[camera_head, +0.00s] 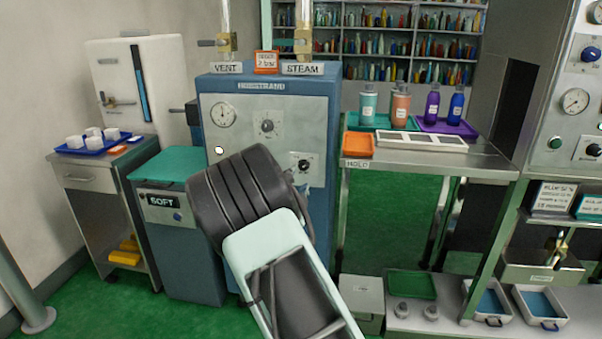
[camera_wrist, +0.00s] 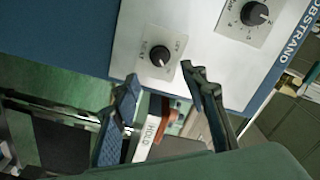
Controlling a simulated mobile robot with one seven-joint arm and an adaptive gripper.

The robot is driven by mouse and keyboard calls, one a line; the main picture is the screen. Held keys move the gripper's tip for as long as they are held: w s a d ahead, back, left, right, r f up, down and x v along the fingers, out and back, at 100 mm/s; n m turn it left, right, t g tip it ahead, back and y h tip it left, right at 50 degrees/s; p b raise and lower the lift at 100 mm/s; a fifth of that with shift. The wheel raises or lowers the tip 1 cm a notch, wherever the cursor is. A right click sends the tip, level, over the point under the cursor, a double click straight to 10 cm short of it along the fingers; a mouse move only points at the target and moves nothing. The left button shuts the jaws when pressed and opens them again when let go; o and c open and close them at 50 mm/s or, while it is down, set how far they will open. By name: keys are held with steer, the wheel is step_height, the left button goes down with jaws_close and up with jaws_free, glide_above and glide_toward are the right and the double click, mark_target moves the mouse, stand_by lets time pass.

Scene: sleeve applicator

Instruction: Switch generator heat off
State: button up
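The generator is a blue cabinet (camera_head: 326,105) with a pale front panel, marked "VENT" and "STEAM" on top. A small black knob (camera_head: 304,165) sits on a plate at the panel's lower right. It also shows in the wrist view (camera_wrist: 160,56), with tiny lettering around it that I cannot read surely. A second black knob (camera_head: 267,126) is higher, also in the wrist view (camera_wrist: 254,13). My gripper (camera_wrist: 160,76) is open and empty, its fingertips in front of and just below the lower knob in the picture. In the head view my arm hides the gripper.
A steel table (camera_head: 475,157) with bottles on trays and an orange "HOLD" bin (camera_head: 358,145) stands right of the generator. A teal-topped "SOFT" unit (camera_head: 170,166) stands left. A white round gauge (camera_head: 223,114) is on the generator's panel. Green floor shows between them.

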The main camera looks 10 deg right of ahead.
mark_target(303, 167)
steer(key=b+x, duration=0.1)
steer(key=x, duration=0.7)
steer(key=shift+f, duration=0.1)
jaws_close()
